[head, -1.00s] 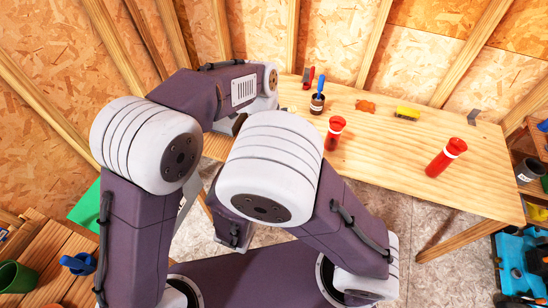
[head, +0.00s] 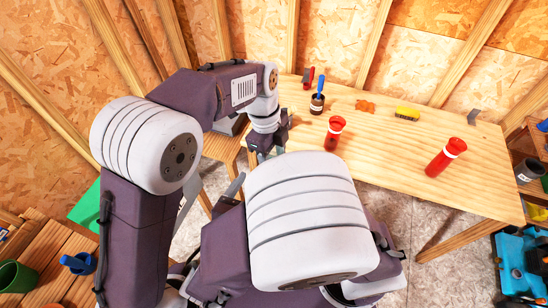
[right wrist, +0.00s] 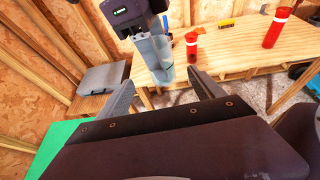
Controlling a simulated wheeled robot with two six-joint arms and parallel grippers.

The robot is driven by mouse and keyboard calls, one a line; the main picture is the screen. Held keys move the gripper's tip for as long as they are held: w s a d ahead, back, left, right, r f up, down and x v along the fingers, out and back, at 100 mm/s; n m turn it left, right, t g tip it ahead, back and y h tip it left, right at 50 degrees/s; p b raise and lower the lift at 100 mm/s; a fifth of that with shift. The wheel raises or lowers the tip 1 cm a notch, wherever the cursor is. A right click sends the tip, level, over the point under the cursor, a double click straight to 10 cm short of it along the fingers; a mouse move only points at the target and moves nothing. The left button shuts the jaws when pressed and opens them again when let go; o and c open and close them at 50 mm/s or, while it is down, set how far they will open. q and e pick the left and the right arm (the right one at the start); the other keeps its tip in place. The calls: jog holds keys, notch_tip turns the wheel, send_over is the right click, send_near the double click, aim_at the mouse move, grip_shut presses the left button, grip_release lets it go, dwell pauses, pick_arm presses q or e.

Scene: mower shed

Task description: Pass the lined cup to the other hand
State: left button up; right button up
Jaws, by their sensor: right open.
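The lined cup (right wrist: 164,60), pale and see-through with a bluish tint, hangs upright below my left gripper (right wrist: 148,36) in the right wrist view. My left gripper appears shut on it; the wrist hides part of the hold. In the head view my left gripper (head: 268,140) is left of the near red bottle, and I cannot make out the cup there. My right gripper (right wrist: 162,79) is open and empty in its wrist view. Its two grey fingers point toward the cup, one to each side of its lower part; I cannot tell whether they touch it. In the head view my right arm mostly hides this gripper.
A wooden workbench (head: 385,150) carries two red bottles (head: 335,133) (head: 446,157), a jar with a blue-handled brush (head: 318,103), an orange piece (head: 365,106) and a yellow brush (head: 407,113). A green box (right wrist: 62,143) is at lower left. The bench's middle is clear.

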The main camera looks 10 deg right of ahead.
jog(key=s+d+f+m+g, duration=0.3)
jog(key=d+f+m+g, duration=0.5)
jog(key=d+m+g, duration=0.4)
jog(key=w+m+y, duration=0.1)
jog(key=m+y, duration=0.1)
jog(key=m, duration=0.4)
jog(key=w+d+m+t+y, duration=0.1)
jog(key=w+m+y, duration=0.1)
jog(key=m, duration=0.4)
jog(key=w+d+f+m+y, duration=0.1)
jog(key=m+y, duration=0.1)
jog(key=m, duration=0.4)
jog(key=shift+w+d+f+m+y, duration=0.1)
jog(key=shift+w+d+m+y, duration=0.1)
jog(key=shift+m+y, duration=0.15)
